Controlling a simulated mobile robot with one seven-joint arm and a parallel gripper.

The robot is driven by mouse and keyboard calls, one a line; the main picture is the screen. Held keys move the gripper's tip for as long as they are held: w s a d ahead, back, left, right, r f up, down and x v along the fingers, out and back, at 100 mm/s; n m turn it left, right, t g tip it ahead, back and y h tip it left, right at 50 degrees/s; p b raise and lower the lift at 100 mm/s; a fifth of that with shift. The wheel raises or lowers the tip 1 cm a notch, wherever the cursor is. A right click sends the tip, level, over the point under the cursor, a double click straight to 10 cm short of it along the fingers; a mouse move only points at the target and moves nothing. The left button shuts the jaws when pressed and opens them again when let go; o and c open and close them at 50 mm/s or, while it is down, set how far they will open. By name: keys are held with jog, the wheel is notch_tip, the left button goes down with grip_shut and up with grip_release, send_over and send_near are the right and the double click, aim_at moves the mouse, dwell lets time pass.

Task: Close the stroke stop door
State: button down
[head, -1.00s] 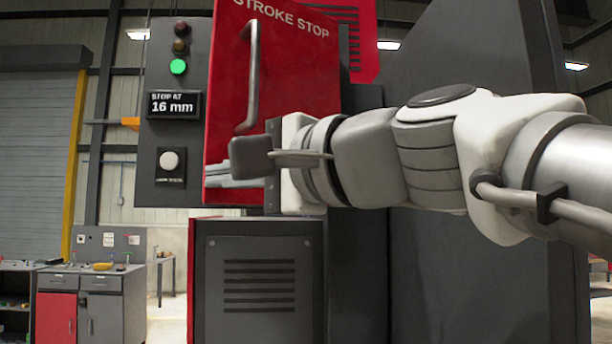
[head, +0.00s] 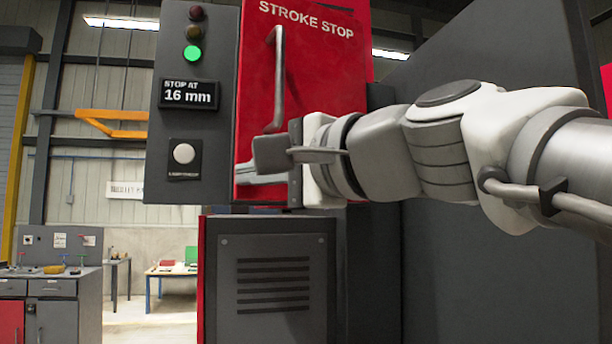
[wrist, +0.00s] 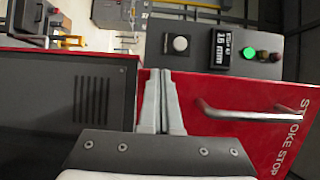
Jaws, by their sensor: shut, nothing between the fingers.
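The stroke stop door (head: 325,85) is a red panel lettered STROKE STOP on the machine, with a long grey bar handle (head: 279,80) near its left edge. I cannot tell for sure how far it stands open. In the wrist view the door (wrist: 240,130) lies across the right half, with its handle (wrist: 250,114) to the right of my fingers. My gripper (head: 265,153) is shut and empty in front of the door's lower part, below the handle. In the wrist view the closed fingers (wrist: 160,75) overlap the door's lower end; contact cannot be told.
A grey control panel (head: 160,140) with a green lamp, a 16 mm display (head: 189,95) and a round white button (head: 184,153) stands left of the door. A vented cabinet (head: 272,300) is below. A workbench (head: 60,290) stands at the far left, with open floor beside it.

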jog(key=shift+w+a, duration=0.35)
jog(key=shift+w, duration=0.45)
jog(key=shift+w+a, duration=0.4)
jog(key=shift+w, duration=0.45)
jog(key=shift+w+a, duration=0.35)
jog(key=shift+w, duration=0.45)
jog(key=shift+r, duration=0.1)
jog(key=shift+s, duration=0.15)
